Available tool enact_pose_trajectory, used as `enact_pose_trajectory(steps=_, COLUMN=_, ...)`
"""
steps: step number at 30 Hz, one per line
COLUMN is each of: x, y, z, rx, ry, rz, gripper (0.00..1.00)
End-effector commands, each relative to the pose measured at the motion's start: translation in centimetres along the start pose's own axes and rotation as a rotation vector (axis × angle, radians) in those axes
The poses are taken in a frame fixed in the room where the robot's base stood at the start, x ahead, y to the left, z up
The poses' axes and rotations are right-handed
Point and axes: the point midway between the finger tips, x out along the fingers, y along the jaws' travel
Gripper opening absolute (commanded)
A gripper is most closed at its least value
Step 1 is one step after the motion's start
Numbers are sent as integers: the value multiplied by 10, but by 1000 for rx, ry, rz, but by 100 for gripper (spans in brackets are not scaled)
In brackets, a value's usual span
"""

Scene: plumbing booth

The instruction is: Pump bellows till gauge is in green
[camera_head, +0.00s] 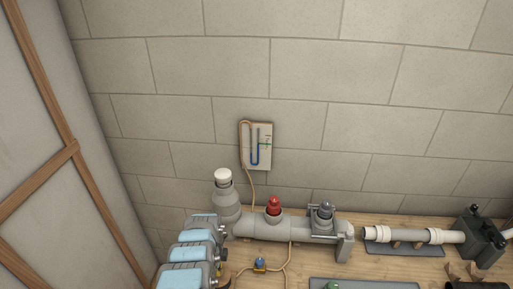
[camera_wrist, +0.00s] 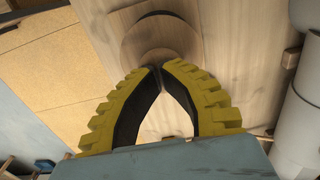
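The bellows is not clearly seen in the head view, where my arm covers the lower left.
A grey pipe (camera_head: 250,229) with a red knob (camera_head: 274,203) and a white-capped fitting (camera_head: 223,187) lies along the wooden bench. An orange tube (camera_head: 290,258) passes a blue knob (camera_head: 259,262). Another pipe (camera_head: 410,235) and a dark box (camera_head: 478,237) stand right.

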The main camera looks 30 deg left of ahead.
Motion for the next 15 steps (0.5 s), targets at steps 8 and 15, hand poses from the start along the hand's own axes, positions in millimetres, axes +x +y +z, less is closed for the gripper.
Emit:
enact_pose_trajectory(steps=8, x=-22, y=-1, z=1, rx=0, ry=-1, rz=-3, gripper=0)
enact_pose_trajectory(steps=15, x=-38, y=-2, z=1, rx=0, ry=-1, rz=-3, gripper=0)
